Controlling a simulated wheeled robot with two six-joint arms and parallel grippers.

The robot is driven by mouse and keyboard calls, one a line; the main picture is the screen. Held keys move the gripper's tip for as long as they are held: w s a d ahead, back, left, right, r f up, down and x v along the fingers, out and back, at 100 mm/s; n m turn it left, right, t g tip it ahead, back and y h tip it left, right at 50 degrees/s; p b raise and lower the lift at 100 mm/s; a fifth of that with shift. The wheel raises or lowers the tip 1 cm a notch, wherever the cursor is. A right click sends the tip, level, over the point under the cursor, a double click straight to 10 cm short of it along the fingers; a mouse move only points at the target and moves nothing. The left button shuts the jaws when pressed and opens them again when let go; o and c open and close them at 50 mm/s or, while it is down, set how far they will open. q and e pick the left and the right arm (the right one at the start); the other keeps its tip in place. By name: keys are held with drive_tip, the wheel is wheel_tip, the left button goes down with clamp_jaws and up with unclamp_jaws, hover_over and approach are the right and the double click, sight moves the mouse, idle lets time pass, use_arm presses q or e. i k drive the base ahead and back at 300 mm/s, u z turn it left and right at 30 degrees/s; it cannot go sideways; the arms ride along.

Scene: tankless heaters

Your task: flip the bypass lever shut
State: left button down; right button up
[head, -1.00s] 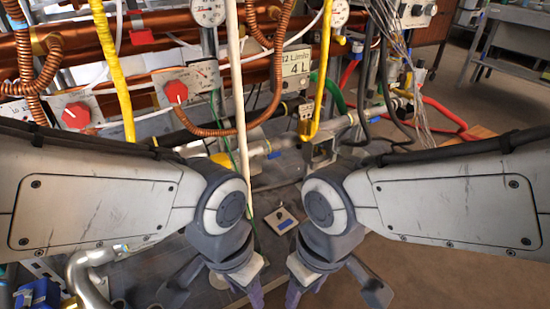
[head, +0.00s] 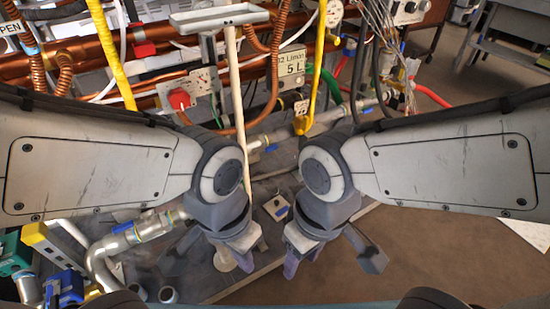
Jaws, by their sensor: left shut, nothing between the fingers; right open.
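I cannot tell for certain which part is the bypass lever. A small pale plate with a dark blue part (head: 277,207) lies on the grey base between my two wrists. A yellow fitting (head: 303,124) hangs at the end of a yellow hose above the pipework. A red knob (head: 180,99) sits on a pale panel at the left. My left gripper (head: 246,262) is shut and empty, pointing down at lower centre. My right gripper (head: 292,268) is open and empty beside it. Neither gripper appears to touch these parts. My forearms hide much of the pipework.
Copper pipes (head: 150,64) and hoses fill the back. A pale post with a flat tray (head: 218,17) stands upright behind my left wrist. Silver bent pipes (head: 100,254) lie at lower left. The brown floor (head: 440,270) is mostly open at right.

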sight(274, 147)
drive_tip(key=z, duration=2.55)
drive_tip(key=k, duration=0.6)
drive_tip(key=u, duration=1.35)
drive_tip(key=i, duration=0.5)
drive_tip(key=z, duration=0.05)
